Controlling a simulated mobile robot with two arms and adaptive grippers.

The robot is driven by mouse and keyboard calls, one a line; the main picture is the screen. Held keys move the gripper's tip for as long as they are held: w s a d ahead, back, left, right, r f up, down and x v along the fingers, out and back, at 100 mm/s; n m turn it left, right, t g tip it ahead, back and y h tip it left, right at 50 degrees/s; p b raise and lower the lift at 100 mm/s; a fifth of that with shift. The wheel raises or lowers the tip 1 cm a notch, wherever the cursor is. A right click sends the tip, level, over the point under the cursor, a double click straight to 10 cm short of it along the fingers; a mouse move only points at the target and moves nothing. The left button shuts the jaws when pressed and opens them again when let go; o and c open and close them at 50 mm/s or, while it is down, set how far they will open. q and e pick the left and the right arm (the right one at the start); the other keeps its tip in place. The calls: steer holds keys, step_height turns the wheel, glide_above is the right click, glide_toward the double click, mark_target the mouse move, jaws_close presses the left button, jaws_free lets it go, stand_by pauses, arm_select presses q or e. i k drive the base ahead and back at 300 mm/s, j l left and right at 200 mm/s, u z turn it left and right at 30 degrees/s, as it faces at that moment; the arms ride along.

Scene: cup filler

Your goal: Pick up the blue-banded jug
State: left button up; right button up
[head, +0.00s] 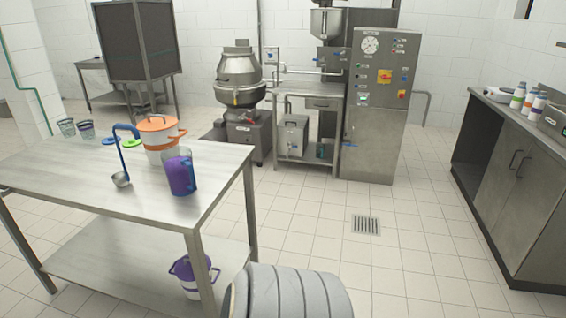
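Two small clear vessels stand at the far left of the steel table (100,215) in the head view. The right one (87,129) shows a dark bluish band; the left one (67,127) looks greenish-grey. They are too small to tell in detail. A larger clear jug (181,174) with purple-blue colouring stands upright near the table's right side. I cannot tell for certain which of these is the blue-banded jug. Neither of my grippers is in view.
A white bucket with an orange lid (160,138) stands behind the large jug. A blue-handled ladle (121,178) is left of them, near blue (111,141) and green lids. A purple-lidded bucket (191,279) sits on the lower shelf.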

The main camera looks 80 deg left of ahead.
mark_target(178, 162)
steer(key=k+l+u, duration=0.1)
steer(key=u, duration=3.3)
